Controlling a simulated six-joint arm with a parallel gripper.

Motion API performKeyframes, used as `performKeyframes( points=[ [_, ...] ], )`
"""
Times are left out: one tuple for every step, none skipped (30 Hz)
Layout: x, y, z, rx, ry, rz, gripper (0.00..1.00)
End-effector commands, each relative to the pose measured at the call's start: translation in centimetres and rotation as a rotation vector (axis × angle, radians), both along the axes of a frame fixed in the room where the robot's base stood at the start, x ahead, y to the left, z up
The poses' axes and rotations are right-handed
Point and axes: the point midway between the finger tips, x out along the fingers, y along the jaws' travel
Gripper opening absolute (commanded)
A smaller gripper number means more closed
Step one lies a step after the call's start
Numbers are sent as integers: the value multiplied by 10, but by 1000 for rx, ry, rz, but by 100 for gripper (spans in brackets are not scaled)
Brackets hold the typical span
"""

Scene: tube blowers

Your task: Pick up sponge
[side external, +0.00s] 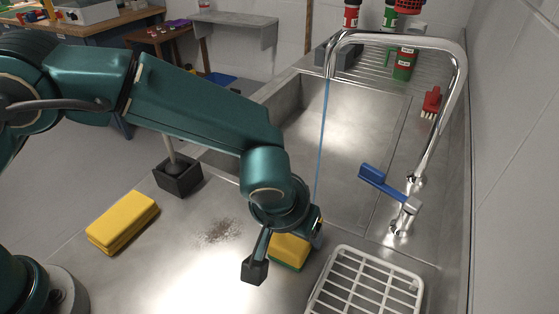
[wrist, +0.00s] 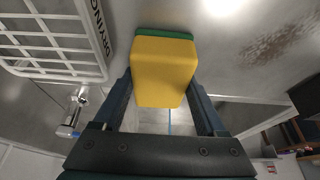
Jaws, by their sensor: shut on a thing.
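A yellow sponge with a green layer (side external: 289,251) is beside the sink, low over the steel counter or on it; I cannot tell which. My gripper (side external: 285,262) is shut on this sponge. In the wrist view the sponge (wrist: 164,70) sits between the two fingers of my gripper (wrist: 166,85), its green side at the far end. In the side view my wrist and a finger hide part of it.
A white drying rack (side external: 365,285) stands right of my gripper. The sink (side external: 345,130) with a tall faucet (side external: 455,90) and blue lever lies behind it. A dark block with a handle (side external: 178,178) and a brown dirt patch (side external: 222,231) are on the counter.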

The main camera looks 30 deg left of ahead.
Motion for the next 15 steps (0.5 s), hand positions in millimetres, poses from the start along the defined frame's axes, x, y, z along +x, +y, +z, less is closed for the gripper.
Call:
performKeyframes(
  points=[
    [0,0,4,-2,-2,0,21],
    [1,-1,6,-4,-3,1,21],
    [1,-1,11,-4,-4,1,21],
    [1,-1,14,-3,-5,0,21],
    [1,-1,18,-3,-5,0,21],
    [1,-1,24,-5,-5,1,21],
    [1,-1,29,-5,-6,1,21],
    [1,-1,35,-5,-6,1,21],
    [2,-1,44,-6,-8,1,21],
    [2,2,48,-4,-5,3,21],
    [3,10,50,-2,-3,6,21],
    [4,18,54,-2,-3,7,21],
    [4,23,58,-3,-3,6,21],
    [5,29,61,-3,-4,6,21],
    [7,37,66,-2,-4,8,21]
  ],
)
